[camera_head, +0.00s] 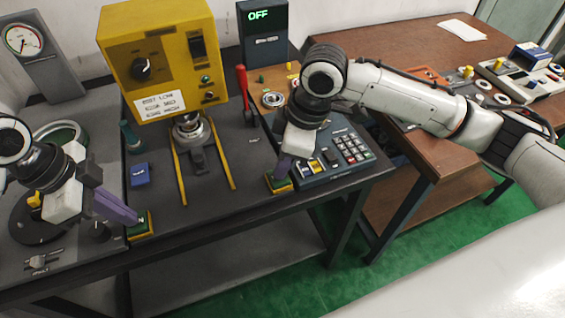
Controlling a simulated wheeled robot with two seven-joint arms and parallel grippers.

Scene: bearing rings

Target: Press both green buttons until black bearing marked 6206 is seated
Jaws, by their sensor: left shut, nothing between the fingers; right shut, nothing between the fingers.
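A yellow press machine (163,58) stands at the back of the dark table, with a round metal bearing holder (190,131) under it between two yellow rails. Whether a black bearing marked 6206 sits there is too small to tell. The left green button (141,222) sits in a yellow-edged box at the table's front edge. My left gripper (134,215) is shut, its purplish fingertips at that button. The right green button box (278,183) is near the front edge further right. My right gripper (277,176) is shut, its fingertips over that button and partly hiding it. Contact is hard to tell.
A display reading OFF (262,16) stands behind. A keypad panel (344,152) is just right of the right button. A blue block (139,175) lies left of the rails. A red-handled tool (243,88) stands beside the press. A brown table (423,58) is at the right.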

